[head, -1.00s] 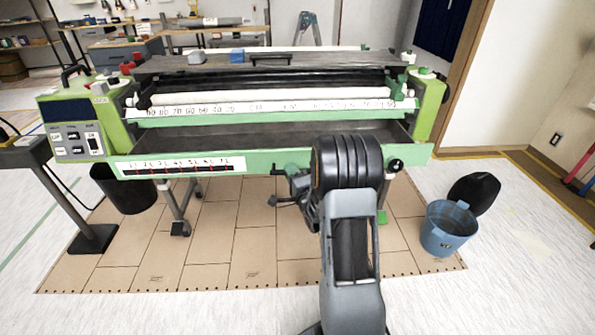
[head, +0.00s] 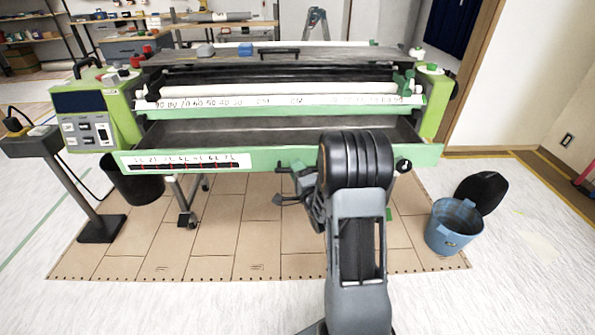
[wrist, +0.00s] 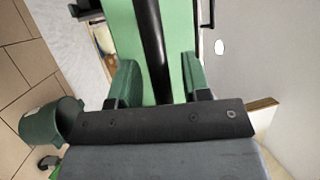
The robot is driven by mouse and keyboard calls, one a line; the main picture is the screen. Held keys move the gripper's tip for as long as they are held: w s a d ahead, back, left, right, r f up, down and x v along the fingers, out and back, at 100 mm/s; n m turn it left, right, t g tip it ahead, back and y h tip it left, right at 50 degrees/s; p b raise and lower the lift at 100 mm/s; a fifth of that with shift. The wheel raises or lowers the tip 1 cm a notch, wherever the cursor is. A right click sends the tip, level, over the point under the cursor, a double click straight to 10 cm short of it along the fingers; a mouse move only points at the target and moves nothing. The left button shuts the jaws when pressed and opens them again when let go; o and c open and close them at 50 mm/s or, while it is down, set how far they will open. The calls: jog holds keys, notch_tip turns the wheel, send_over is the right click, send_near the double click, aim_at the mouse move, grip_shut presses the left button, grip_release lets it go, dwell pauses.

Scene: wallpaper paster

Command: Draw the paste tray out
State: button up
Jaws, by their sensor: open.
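The paste tray is a wide, dark trough with a long green front (head: 260,160), standing out from the green machine in the head view; its dark inside (head: 250,132) shows behind the front. A white scale strip is on the front's left part. My gripper (head: 279,185) is at the front's lower edge, right of the middle, partly hidden by my arm. In the wrist view, my gripper (wrist: 158,78) has its two fingers apart, one on each side of a green strip (wrist: 178,40) with a black bar (wrist: 150,40). I cannot tell whether the fingers touch it.
A control box (head: 95,120) is at the machine's left end. A blue bucket (head: 453,228) and its black lid (head: 481,192) are on the floor at right. A dark bin (head: 135,182) stands under the left end. The floor in front is clear.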

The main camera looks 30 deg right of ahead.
jog(key=p+v, duration=0.7)
jog(key=v, duration=0.6)
jog(key=shift+s, duration=0.4)
dwell(0.3)
